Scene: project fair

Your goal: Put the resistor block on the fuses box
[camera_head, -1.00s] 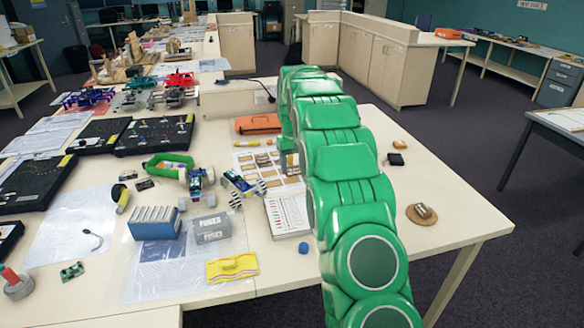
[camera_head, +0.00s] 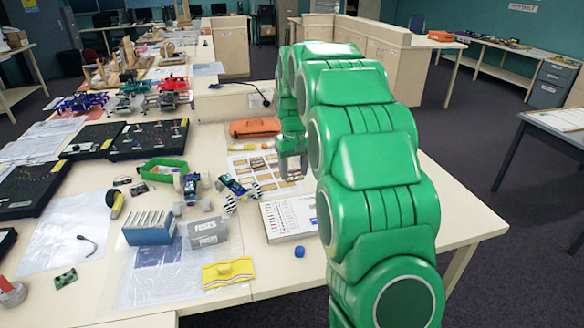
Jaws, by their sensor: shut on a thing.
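The fuses box (camera_head: 208,234) is a grey box with a FUSES label, on the near table beside a blue slotted holder. My gripper (camera_head: 291,172) hangs at the end of my green arm, over the right part of the printed sheet with small brown pieces. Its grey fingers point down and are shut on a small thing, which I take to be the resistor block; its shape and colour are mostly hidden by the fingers. The gripper is up and right of the fuses box in the picture, well apart from it.
The blue holder (camera_head: 149,227) stands just left of the fuses box, and a yellow packet (camera_head: 228,273) lies in front. A white colour-chart box (camera_head: 287,219), a blue ball (camera_head: 299,251), small wheeled models and an orange case (camera_head: 256,127) are nearby.

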